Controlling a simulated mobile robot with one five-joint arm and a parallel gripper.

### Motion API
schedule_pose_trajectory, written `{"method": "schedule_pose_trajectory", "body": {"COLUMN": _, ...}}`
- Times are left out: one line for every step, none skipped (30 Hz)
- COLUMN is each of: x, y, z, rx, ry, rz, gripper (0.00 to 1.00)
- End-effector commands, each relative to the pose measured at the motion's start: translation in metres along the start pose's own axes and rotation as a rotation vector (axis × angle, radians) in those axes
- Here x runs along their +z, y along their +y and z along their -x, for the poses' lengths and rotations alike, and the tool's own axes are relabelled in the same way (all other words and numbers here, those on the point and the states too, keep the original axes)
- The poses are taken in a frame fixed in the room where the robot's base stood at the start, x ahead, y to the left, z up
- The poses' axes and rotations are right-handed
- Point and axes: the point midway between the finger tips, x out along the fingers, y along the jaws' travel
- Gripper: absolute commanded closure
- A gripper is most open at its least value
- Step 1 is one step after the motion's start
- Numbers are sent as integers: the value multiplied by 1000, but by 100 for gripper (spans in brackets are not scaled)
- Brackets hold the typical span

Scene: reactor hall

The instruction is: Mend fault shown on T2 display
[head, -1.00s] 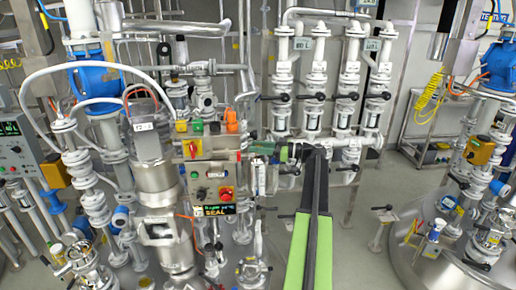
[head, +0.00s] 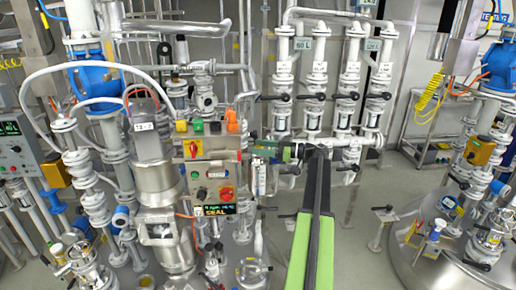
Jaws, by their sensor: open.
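A grey control box with a small display (head: 215,210) is left of centre. The display shows yellow letters that read SEAL, under a green line too small to read. The box carries a red-and-yellow switch (head: 227,194) and several buttons. My green and dark arm reaches up from the bottom. My gripper (head: 265,151) is at its far end, just right of the control box, open, with nothing clearly seen between its jaws. Its fingertips are small and partly lost against the pipes.
Several white vertical pipes with black-handled valves (head: 313,97) stand behind my gripper. Blue-capped piping (head: 88,75) and a white hose crowd the left. Another control panel (head: 15,135) is at the far left. A second vessel (head: 415,255) stands right. Grey floor shows between.

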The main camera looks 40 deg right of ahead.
Motion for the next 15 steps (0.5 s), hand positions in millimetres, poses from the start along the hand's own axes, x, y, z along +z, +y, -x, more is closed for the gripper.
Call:
{"method": "schedule_pose_trajectory", "body": {"x": 0, "y": 1, "z": 10, "rx": 4, "ry": 0, "rz": 0, "gripper": 45}}
{"method": "schedule_pose_trajectory", "body": {"x": 0, "y": 1, "z": 17, "rx": 4, "ry": 0, "rz": 0, "gripper": 45}}
{"method": "schedule_pose_trajectory", "body": {"x": 0, "y": 1, "z": 27, "rx": 4, "ry": 0, "rz": 0, "gripper": 45}}
{"method": "schedule_pose_trajectory", "body": {"x": 0, "y": 1, "z": 35, "rx": 5, "ry": 0, "rz": 0, "gripper": 45}}
{"method": "schedule_pose_trajectory", "body": {"x": 0, "y": 2, "z": 44, "rx": 5, "ry": 0, "rz": 0, "gripper": 45}}
{"method": "schedule_pose_trajectory", "body": {"x": 0, "y": 1, "z": 56, "rx": 4, "ry": 0, "rz": 0, "gripper": 45}}
{"method": "schedule_pose_trajectory", "body": {"x": 0, "y": 2, "z": 64, "rx": 5, "ry": 0, "rz": 0, "gripper": 45}}
{"method": "schedule_pose_trajectory", "body": {"x": 0, "y": 2, "z": 73, "rx": 4, "ry": 0, "rz": 0, "gripper": 45}}
{"method": "schedule_pose_trajectory", "body": {"x": 0, "y": 1, "z": 85, "rx": 4, "ry": 0, "rz": 0, "gripper": 45}}
{"method": "schedule_pose_trajectory", "body": {"x": 0, "y": 2, "z": 93, "rx": 4, "ry": 0, "rz": 0, "gripper": 45}}
{"method": "schedule_pose_trajectory", "body": {"x": 0, "y": 2, "z": 101, "rx": 3, "ry": 0, "rz": 0, "gripper": 45}}
{"method": "schedule_pose_trajectory", "body": {"x": 0, "y": 2, "z": 112, "rx": 4, "ry": 0, "rz": 0, "gripper": 45}}
{"method": "schedule_pose_trajectory", "body": {"x": 0, "y": 2, "z": 119, "rx": 3, "ry": 0, "rz": 0, "gripper": 45}}
{"method": "schedule_pose_trajectory", "body": {"x": 0, "y": 2, "z": 126, "rx": 3, "ry": 0, "rz": 0, "gripper": 45}}
{"method": "schedule_pose_trajectory", "body": {"x": 0, "y": 1, "z": 135, "rx": 3, "ry": 0, "rz": 0, "gripper": 45}}
